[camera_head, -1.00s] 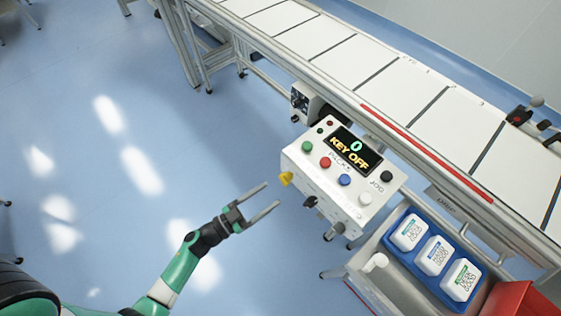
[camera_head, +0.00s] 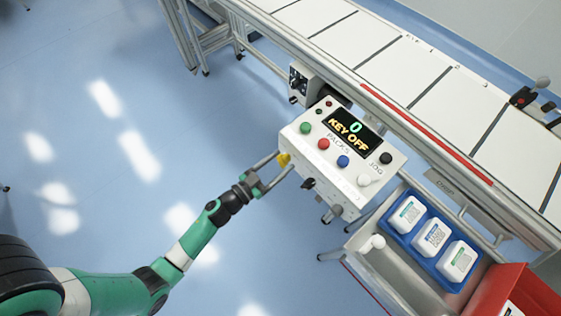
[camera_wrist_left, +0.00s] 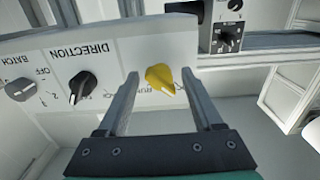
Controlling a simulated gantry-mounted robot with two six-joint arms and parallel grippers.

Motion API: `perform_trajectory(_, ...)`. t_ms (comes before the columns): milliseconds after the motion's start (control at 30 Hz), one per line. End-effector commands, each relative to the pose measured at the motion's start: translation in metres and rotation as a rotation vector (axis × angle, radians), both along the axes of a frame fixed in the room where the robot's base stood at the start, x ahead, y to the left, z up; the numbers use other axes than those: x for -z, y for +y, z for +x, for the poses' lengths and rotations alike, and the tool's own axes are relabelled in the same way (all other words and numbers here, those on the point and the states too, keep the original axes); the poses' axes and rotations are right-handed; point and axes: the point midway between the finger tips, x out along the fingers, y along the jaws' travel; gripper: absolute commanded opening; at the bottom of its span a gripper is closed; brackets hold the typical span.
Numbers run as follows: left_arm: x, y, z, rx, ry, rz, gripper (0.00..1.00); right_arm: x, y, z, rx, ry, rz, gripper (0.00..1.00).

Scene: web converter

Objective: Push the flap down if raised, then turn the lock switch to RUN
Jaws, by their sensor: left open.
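The control box (camera_head: 340,185) has a display (camera_head: 352,131) reading "0" and "KEY OFF". A yellow switch knob (camera_head: 284,159) is on its front side and also shows in the left wrist view (camera_wrist_left: 160,77), beside a partly hidden label that seems to read "RUN". I take it as the lock switch. My left gripper (camera_head: 279,165) is open, its fingertips either side of the yellow knob; in the left wrist view both fingers (camera_wrist_left: 160,92) flank it with gaps. Whether they touch it I cannot tell. I cannot make out a raised flap. My right gripper is not in view.
Black DIRECTION knob (camera_wrist_left: 82,87) and grey BATCH knob (camera_wrist_left: 21,89) sit left of the yellow knob in the wrist view. A conveyor (camera_head: 400,68) runs behind the box. A blue tray (camera_head: 393,228) with white containers and a red bin (camera_head: 520,290) stand to the right.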

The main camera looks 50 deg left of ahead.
Motion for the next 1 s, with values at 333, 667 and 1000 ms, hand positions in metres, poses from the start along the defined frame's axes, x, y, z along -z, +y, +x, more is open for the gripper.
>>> perform_trajectory(333, -0.0004, 0.0002, 0.0049, -0.001, 0.001, 0.001, 0.62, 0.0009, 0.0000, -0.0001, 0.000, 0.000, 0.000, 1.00)
perform_trajectory(667, -0.0001, 0.0001, 0.0046, -0.001, 0.001, 0.001, 0.03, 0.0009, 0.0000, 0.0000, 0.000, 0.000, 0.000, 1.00)
perform_trajectory(1000, 0.0008, 0.0001, 0.0043, -0.001, 0.003, 0.013, 0.00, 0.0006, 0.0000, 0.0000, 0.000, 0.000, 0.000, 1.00)
